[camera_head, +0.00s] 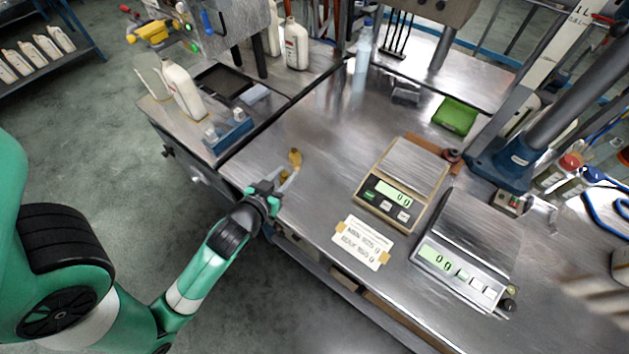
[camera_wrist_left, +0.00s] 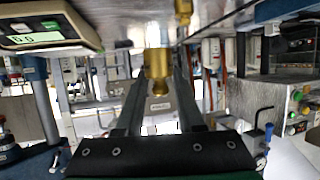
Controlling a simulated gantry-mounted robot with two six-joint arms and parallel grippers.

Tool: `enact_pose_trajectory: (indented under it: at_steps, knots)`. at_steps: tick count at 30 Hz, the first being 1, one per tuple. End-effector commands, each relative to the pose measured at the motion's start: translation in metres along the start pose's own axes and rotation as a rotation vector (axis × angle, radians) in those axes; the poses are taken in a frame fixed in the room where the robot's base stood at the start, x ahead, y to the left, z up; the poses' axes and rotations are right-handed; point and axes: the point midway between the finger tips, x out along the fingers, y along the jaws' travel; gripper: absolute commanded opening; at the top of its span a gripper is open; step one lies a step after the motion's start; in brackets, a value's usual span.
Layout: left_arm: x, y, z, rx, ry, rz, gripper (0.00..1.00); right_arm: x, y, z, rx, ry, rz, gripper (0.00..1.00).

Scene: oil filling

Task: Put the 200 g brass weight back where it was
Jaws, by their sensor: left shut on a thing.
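The brass weight (camera_head: 295,157) is at the fingertips of my left gripper (camera_head: 286,178), above the near left part of the steel bench. My left gripper is shut on it. In the left wrist view the brass weight (camera_wrist_left: 157,70) sits between the two fingers (camera_wrist_left: 158,85). A second brass shape (camera_wrist_left: 183,10) shows at the top of that view; I cannot tell whether it is a reflection or another weight. The mass marking is not readable. My right gripper is not in view.
A beige scale (camera_head: 402,185) and a silver scale (camera_head: 465,250) stand on the bench, with a taped paper label (camera_head: 362,242) in front. A blue holder (camera_head: 229,133) and a white bottle (camera_head: 184,90) stand left. A green tray (camera_head: 455,116) lies behind. The bench's middle is clear.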

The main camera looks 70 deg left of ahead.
Motion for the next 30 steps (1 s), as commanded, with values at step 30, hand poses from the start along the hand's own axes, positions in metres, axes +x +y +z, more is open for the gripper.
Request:
enact_pose_trajectory:
  at_steps: [30]
  knots:
    - [0.166,0.045,0.053,0.001,-0.001,0.001,0.0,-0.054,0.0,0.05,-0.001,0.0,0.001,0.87]
